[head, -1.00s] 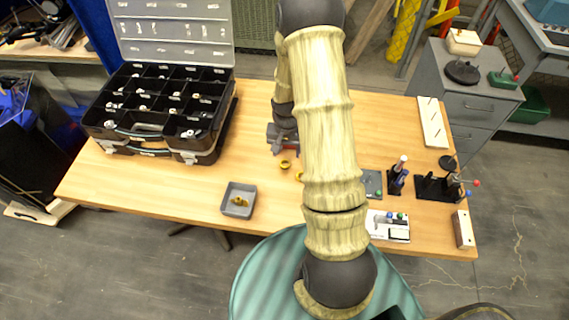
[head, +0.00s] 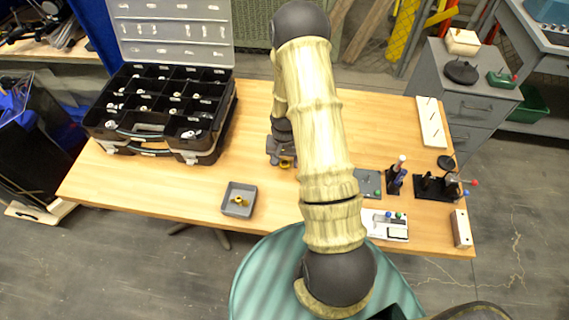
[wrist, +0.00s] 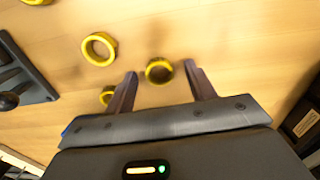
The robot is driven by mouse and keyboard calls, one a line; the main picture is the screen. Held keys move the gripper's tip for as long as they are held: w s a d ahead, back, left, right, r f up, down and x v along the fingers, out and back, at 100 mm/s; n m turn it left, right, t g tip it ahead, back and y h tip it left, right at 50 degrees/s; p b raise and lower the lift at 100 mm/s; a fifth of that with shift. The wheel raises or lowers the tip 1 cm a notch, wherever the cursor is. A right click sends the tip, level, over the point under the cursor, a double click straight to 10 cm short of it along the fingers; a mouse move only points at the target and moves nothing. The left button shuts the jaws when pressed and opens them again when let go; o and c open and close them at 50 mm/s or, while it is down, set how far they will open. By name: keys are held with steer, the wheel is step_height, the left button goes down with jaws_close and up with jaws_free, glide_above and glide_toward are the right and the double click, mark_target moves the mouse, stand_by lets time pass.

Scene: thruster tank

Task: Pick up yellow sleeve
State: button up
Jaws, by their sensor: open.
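Several yellow sleeves, seen as rings, lie on the wooden table in the wrist view. One yellow sleeve (wrist: 159,70) sits between the fingertips of my gripper (wrist: 160,68), with space on both sides. A second sleeve (wrist: 98,49) lies to the left. A third (wrist: 106,95) is partly hidden by the left finger. A fourth (wrist: 37,2) is cut off at the top edge. My gripper is open and empty. In the head view, my gripper (head: 281,157) is low over the table, with a bit of yellow (head: 287,162) showing at it; my arm hides the rest.
A black compartment case (head: 150,150) stands at the left. Small fixtures (head: 396,178) and a white pegged board (head: 432,122) are on the right. Bare table lies between case and gripper.

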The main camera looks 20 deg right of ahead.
steer(key=c, duration=1)
steer(key=shift+c, duration=0.2)
step_height(320, 180, up, 10)
steer(key=shift+b, duration=0.4)
steer(key=w+a+n, duration=0.1)
steer(key=n, duration=0.1)
steer(key=w+a+f+n, duration=0.1)
steer(key=w+n, duration=0.2)
steer(key=n, duration=0.1)
steer(key=shift+w+a+f, duration=0.2)
steer(key=shift+a+f, duration=0.2)
